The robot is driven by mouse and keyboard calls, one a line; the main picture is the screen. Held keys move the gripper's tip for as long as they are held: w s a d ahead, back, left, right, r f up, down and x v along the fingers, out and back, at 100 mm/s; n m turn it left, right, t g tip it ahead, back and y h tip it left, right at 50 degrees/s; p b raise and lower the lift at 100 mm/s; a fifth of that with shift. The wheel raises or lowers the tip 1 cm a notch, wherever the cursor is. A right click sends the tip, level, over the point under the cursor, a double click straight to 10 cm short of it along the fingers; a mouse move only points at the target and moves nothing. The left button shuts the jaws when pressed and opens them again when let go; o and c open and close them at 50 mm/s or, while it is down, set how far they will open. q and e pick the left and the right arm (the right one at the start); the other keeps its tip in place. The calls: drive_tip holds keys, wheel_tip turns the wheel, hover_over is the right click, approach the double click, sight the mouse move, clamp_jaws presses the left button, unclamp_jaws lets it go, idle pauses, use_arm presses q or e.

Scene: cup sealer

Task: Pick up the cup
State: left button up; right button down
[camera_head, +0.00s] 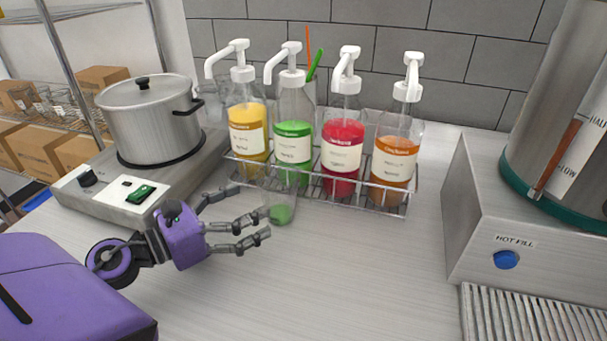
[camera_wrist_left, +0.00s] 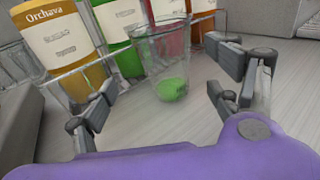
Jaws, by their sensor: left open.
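A clear cup (camera_head: 281,204) with a little green liquid in its bottom stands upright on the counter, in front of the bottle rack. It also shows in the left wrist view (camera_wrist_left: 168,62), ahead of the open fingers and roughly midway between them. My left gripper (camera_head: 252,226) is open and empty, just left of and in front of the cup in the head view. Its fingers point toward the cup. In the left wrist view the left gripper's fingers (camera_wrist_left: 160,95) are spread wide. I cannot tell whether any finger touches the cup. My right gripper is not in view.
Several pump bottles, among them a red one (camera_head: 342,146), stand in a wire rack (camera_head: 375,206) behind the cup. A pot (camera_head: 150,115) sits on a hot plate (camera_head: 112,202) at left. A metal dispenser (camera_head: 480,215) stands at right. The counter's middle front is clear.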

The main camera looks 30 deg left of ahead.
sight(263, 197)
use_arm(q)
drive_tip(key=shift+w+r, duration=0.1)
drive_tip(key=shift+w, duration=0.2)
drive_tip(key=shift+w+d+r+p, duration=0.2)
drive_tip(key=shift+w+d+p, duration=0.35)
drive_tip(key=shift+w, duration=0.25)
drive_tip(key=shift+w+d, duration=0.15)
drive_tip(key=shift+w, duration=0.1)
drive_tip(key=p+x, duration=0.2)
drive_tip(key=x, duration=0.2)
drive_tip(key=shift+w+d+r+p, duration=0.1)
drive_tip(key=shift+d+p, duration=0.1)
drive_tip(key=shift+p, duration=0.1)
drive_tip(key=shift+w, duration=0.15)
drive_tip(key=shift+f, duration=0.25)
drive_tip(key=c, duration=1.3)
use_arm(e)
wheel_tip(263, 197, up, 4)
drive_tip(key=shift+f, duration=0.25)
